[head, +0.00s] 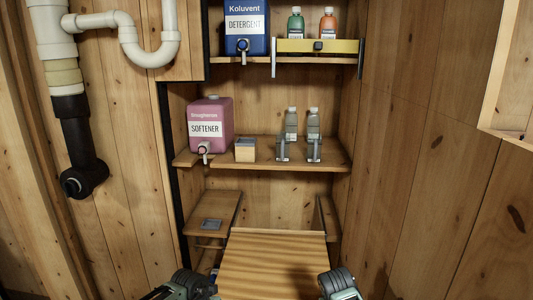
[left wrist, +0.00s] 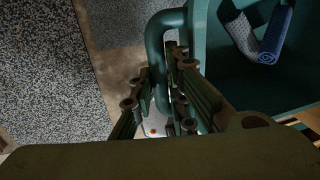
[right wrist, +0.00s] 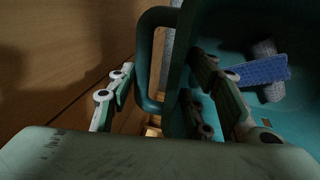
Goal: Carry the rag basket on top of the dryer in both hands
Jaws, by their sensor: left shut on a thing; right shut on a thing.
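The rag basket is a teal tub with a loop handle at each side; its rim and inside show in the left wrist view (left wrist: 215,45) and the right wrist view (right wrist: 215,30). Rolled rags lie in it, one blue (right wrist: 255,72) and one grey (right wrist: 268,92). My left gripper (left wrist: 163,85) is shut on one handle. My right gripper (right wrist: 158,80) is shut on the other handle. In the head view both grippers show only at the bottom edge, left (head: 188,288) and right (head: 340,285). The basket is not seen there. I cannot make out the dryer.
A striped wooden panel (head: 272,262) lies between my grippers. Behind it, shelves hold a pink softener jug (head: 210,125), a small box (head: 245,150), grey bottles (head: 313,125) and a blue detergent jug (head: 246,20). White and black pipes (head: 75,130) run at left. Plank walls flank both sides.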

